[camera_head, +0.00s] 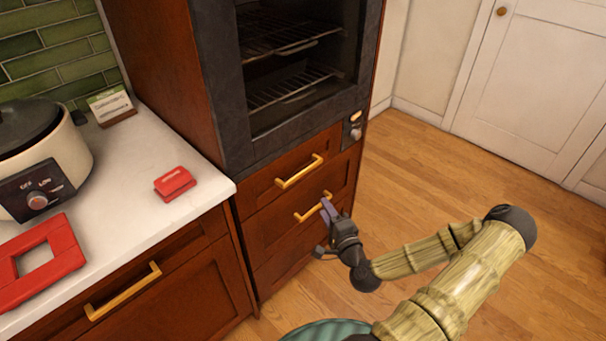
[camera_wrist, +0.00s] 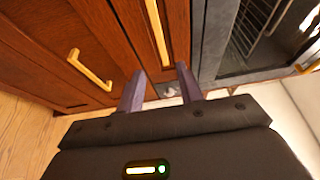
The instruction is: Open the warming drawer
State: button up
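Below the dark oven are wooden drawers, all shut. The upper drawer (camera_head: 268,190) has a gold bar handle (camera_head: 300,171); this handle also shows in the wrist view (camera_wrist: 157,32), ahead of the gap between my fingers. The lower drawer (camera_head: 283,230) has a similar handle (camera_head: 311,208), seen at left in the wrist view (camera_wrist: 90,70). No label shows which one is the warming drawer. My gripper (camera_head: 328,211) is open and empty. In the head view it overlaps the right end of the lower handle. In the wrist view its fingers (camera_wrist: 160,88) are apart, with neither handle between them.
The oven (camera_head: 222,120) stands open-fronted with wire racks inside. A white counter (camera_head: 130,190) at left holds a cooker (camera_head: 75,155), a red frame (camera_head: 65,250), a red block (camera_head: 174,182) and a small card (camera_head: 110,104). The wooden floor (camera_head: 430,160) at right is clear.

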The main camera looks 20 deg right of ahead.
aim_at(303, 174)
jog(key=w, duration=1.7)
jog(key=shift+d+p, duration=0.35)
grip_shut()
